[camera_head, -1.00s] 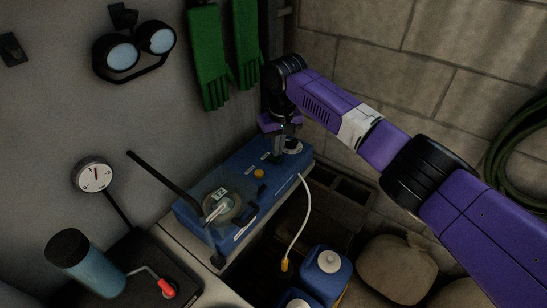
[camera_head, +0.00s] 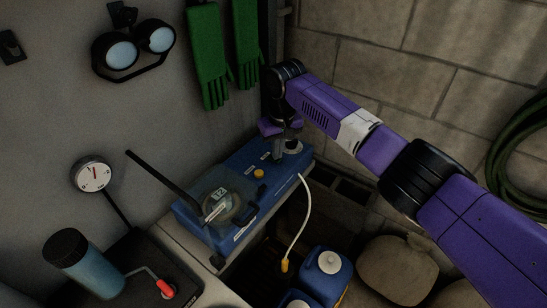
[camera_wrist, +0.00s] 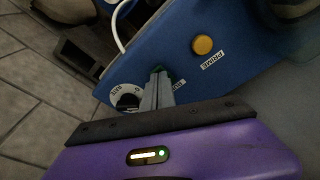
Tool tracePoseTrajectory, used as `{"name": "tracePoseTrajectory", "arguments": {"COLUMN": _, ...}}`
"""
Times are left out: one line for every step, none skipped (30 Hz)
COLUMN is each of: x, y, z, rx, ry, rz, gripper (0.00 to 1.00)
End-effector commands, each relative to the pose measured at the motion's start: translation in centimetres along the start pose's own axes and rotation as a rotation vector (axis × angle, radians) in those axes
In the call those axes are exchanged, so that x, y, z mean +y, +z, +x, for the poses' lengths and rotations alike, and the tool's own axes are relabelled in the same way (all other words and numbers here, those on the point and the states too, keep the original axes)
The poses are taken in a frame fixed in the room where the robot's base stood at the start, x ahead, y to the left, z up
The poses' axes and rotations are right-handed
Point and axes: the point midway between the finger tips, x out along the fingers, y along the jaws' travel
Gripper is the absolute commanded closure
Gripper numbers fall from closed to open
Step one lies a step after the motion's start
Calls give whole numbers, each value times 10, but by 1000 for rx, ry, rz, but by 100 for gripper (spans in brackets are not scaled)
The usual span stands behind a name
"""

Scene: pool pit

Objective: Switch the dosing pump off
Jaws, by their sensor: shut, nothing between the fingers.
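The dosing pump is a blue box (camera_head: 238,172) on a ledge by the wall. My gripper (camera_wrist: 159,74) is shut and empty over the pump top, just beside the knob. Its fingers partly cover another label and the small item near their tips. I cannot tell whether the fingers touch the panel.
A black rod slants over the pump's left end. The wall carries green gloves (camera_head: 207,60), goggles (camera_head: 137,48) and a gauge (camera_head: 93,175). Sacks (camera_head: 397,270) lie at the right.

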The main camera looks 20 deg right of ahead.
Motion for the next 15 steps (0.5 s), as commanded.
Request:
{"name": "tracePoseTrajectory", "arguments": {"x": 0, "y": 0, "z": 1, "rx": 0, "ry": 0, "rz": 0, "gripper": 100}}
{"name": "tracePoseTrajectory", "arguments": {"x": 0, "y": 0, "z": 2, "rx": 0, "ry": 0, "rz": 0, "gripper": 100}}
{"name": "tracePoseTrajectory", "arguments": {"x": 0, "y": 0, "z": 2, "rx": 0, "ry": 0, "rz": 0, "gripper": 100}}
{"name": "tracePoseTrajectory", "arguments": {"x": 0, "y": 0, "z": 3, "rx": 0, "ry": 0, "rz": 0, "gripper": 100}}
{"name": "tracePoseTrajectory", "arguments": {"x": 0, "y": 0, "z": 3, "rx": 0, "ry": 0, "rz": 0, "gripper": 100}}
{"name": "tracePoseTrajectory", "arguments": {"x": 0, "y": 0, "z": 4, "rx": 0, "ry": 0, "rz": 0, "gripper": 100}}
{"name": "tracePoseTrajectory", "arguments": {"x": 0, "y": 1, "z": 4, "rx": 0, "ry": 0, "rz": 0, "gripper": 100}}
{"name": "tracePoseTrajectory", "arguments": {"x": 0, "y": 1, "z": 4, "rx": 0, "ry": 0, "rz": 0, "gripper": 100}}
{"name": "tracePoseTrajectory", "arguments": {"x": 0, "y": 1, "z": 4, "rx": 0, "ry": 0, "rz": 0, "gripper": 100}}
{"name": "tracePoseTrajectory", "arguments": {"x": 0, "y": 0, "z": 4, "rx": 0, "ry": 0, "rz": 0, "gripper": 100}}
{"name": "tracePoseTrajectory", "arguments": {"x": 0, "y": 0, "z": 4, "rx": 0, "ry": 0, "rz": 0, "gripper": 100}}
{"name": "tracePoseTrajectory", "arguments": {"x": 0, "y": 0, "z": 3, "rx": 0, "ry": 0, "rz": 0, "gripper": 100}}
{"name": "tracePoseTrajectory", "arguments": {"x": 0, "y": 0, "z": 2, "rx": 0, "ry": 0, "rz": 0, "gripper": 100}}
{"name": "tracePoseTrajectory", "arguments": {"x": 0, "y": 0, "z": 0, "rx": 0, "ry": 0, "rz": 0, "gripper": 100}}
{"name": "tracePoseTrajectory", "arguments": {"x": 0, "y": 0, "z": -2, "rx": 0, "ry": 0, "rz": 0, "gripper": 100}}
